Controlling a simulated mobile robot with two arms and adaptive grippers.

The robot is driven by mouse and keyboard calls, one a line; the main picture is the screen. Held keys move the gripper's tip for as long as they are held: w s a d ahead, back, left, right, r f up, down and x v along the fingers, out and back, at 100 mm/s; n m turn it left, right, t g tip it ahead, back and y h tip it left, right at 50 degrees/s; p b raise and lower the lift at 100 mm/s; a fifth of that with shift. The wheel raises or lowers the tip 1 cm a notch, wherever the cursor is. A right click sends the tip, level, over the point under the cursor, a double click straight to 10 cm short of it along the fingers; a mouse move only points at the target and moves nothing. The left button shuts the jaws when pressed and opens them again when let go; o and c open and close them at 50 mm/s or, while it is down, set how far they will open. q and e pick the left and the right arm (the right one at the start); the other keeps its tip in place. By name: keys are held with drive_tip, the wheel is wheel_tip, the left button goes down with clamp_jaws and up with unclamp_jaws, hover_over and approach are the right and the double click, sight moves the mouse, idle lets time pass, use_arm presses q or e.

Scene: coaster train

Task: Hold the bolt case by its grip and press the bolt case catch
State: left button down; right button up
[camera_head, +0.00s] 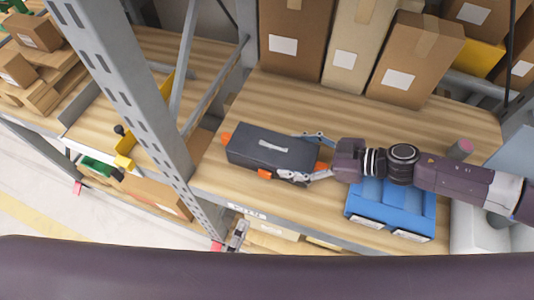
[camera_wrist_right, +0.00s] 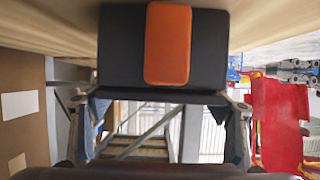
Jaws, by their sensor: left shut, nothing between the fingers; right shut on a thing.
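The bolt case (camera_head: 255,148) is a dark grey box with a light bar on its top. It lies on the wooden shelf with orange parts at its left end, right end and front edge; I cannot tell which is the catch. My right gripper (camera_head: 309,157) is shut on the right end of the case, one finger along each long side. In the right wrist view the dark case (camera_wrist_right: 213,50) with an orange piece (camera_wrist_right: 168,43) fills the upper middle, beyond the fingers. My left gripper (camera_head: 239,229) is shut and empty, below the shelf's front edge and apart from the case.
A blue bin (camera_head: 390,210) stands under my right arm. Tall cardboard boxes (camera_head: 350,45) line the back of the shelf. A grey perforated rack post (camera_head: 130,100) rises left of the case. Bare shelf lies behind the case.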

drive_tip(key=o, duration=1.6)
drive_tip(key=shift+d, duration=0.1)
drive_tip(key=v, duration=1.2)
drive_tip(key=shift+r, duration=0.1)
